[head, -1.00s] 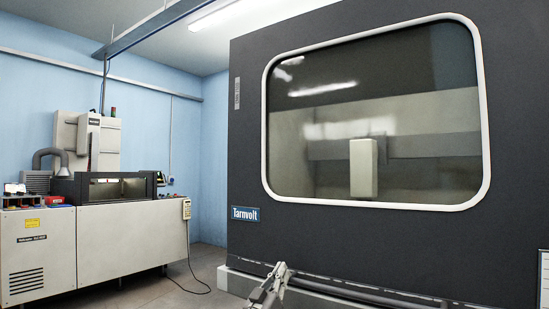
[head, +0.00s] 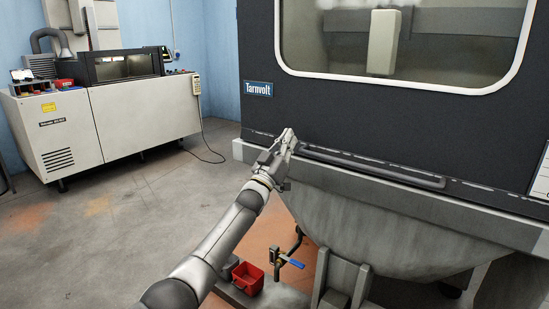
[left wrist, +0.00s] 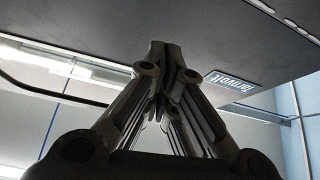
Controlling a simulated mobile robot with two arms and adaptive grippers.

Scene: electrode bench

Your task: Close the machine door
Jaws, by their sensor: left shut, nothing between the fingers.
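The machine door (head: 400,120) is a large dark panel with a white-framed window and a blue Tarnvolt label (head: 258,88). A grey bar handle (head: 370,167) runs along its lower edge. I cannot tell how far open or closed the door is. My left gripper (head: 289,133) is shut and empty, at the left end of the bar, below the label. I cannot tell whether it touches the panel. In the left wrist view its closed fingertips (left wrist: 160,46) point at the dark panel, with the label (left wrist: 233,81) to their right. My right gripper is not in view.
Below the door is the machine's grey sloped base (head: 380,220). A red container (head: 248,278) and a blue-handled valve (head: 288,261) sit low beside my left arm. A smaller machine (head: 110,125) stands at the left wall. The floor between is clear.

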